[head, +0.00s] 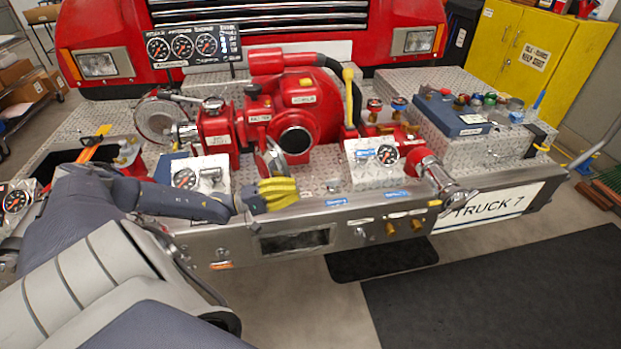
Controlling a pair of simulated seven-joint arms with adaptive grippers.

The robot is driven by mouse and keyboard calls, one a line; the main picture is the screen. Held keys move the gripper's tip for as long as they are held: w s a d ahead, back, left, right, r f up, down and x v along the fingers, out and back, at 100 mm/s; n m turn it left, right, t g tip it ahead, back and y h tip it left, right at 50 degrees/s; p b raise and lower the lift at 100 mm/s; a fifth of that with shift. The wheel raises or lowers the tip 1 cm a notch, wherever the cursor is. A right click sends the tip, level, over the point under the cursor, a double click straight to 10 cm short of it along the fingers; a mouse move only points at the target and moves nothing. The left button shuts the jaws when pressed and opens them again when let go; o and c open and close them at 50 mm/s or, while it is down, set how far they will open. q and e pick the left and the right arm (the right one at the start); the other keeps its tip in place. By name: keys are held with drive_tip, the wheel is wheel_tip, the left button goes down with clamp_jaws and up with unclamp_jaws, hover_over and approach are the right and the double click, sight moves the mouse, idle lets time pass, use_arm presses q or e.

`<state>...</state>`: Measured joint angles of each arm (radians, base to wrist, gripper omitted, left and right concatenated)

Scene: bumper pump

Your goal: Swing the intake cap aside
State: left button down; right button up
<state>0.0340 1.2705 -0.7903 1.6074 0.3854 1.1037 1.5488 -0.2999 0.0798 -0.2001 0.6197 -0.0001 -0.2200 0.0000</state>
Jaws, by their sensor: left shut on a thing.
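The red pump (290,100) sits in the middle of the bumper. Its round intake opening (296,140) faces me, dark inside and uncovered. The silver intake cap (269,160) stands nearly edge-on just left of the opening, apart from its face. My left gripper (276,188), with yellow fingers, reaches in from the left and is shut at the lower edge of the cap. The fingers hide the exact contact. My right gripper is not in view.
A gauge panel (203,176) stands left of the gripper and another gauge (387,154) to the right. A chrome outlet (445,182) sticks out at the right front. A blue box (452,115) lies on the right deck. Space before the bumper is free.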

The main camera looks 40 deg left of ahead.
use_arm(q)
drive_tip(key=s+a+m+g+h, duration=0.6)
drive_tip(key=s+a+g, duration=0.1)
drive_tip(key=s, duration=0.3)
drive_tip(key=shift+s+a+g, duration=0.4)
drive_tip(key=shift+g, duration=0.5)
drive_tip(key=shift+r, duration=0.1)
drive_tip(key=c, duration=1.4)
unclamp_jaws()
drive_tip(key=shift+r, duration=0.1)
